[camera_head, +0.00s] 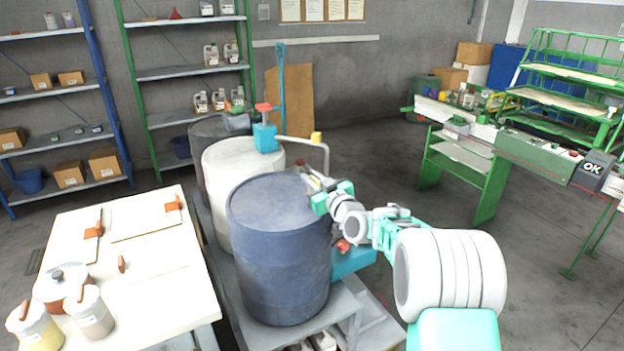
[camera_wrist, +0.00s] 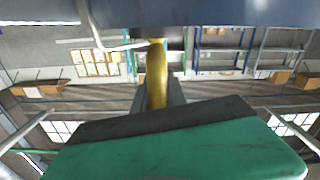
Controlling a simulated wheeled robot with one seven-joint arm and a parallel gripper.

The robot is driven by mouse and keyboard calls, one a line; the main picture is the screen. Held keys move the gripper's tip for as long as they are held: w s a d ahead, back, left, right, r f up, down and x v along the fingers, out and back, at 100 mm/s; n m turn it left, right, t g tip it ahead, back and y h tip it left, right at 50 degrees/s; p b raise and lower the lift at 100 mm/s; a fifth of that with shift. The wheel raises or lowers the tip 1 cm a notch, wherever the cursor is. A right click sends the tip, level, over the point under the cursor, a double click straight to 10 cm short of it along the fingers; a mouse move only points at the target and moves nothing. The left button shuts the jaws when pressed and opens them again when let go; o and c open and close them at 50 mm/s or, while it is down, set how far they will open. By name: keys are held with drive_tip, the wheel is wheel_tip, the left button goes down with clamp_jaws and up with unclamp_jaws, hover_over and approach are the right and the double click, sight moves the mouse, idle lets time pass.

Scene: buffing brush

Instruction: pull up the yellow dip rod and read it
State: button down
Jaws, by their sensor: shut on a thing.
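The yellow dip rod (camera_wrist: 157,68) shows in the wrist view between the two dark fingers of my gripper (camera_wrist: 158,92). My gripper is shut on it, and the fingers hide its lower part in that picture. In the head view my gripper (camera_head: 319,193) is at the right rim of the dark blue drum (camera_head: 268,250). The rod is not clear in the head view, and I cannot read any mark on it. The drum also shows as a dark blue band (camera_wrist: 200,12) along the top of the wrist view.
A white drum (camera_head: 240,165) with a teal pump (camera_head: 265,136) stands behind the blue drum. The pump's bent pipe (camera_head: 305,142) reaches close to my gripper. A cream table (camera_head: 150,270) with pots stands at the left. Open floor lies beyond, towards the green machine (camera_head: 535,150).

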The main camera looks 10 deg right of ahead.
drive_tip(key=shift+d+r, duration=0.1)
drive_tip(key=shift+r, duration=0.1)
wheel_tip(320, 180, up, 29)
drive_tip(key=p, duration=0.5)
drive_tip(key=shift+f, duration=0.15)
drive_tip(key=c, duration=1.4)
unclamp_jaws()
drive_tip(key=shift+f, duration=0.1)
drive_tip(key=b+v, duration=0.2)
drive_tip(key=v, duration=0.6)
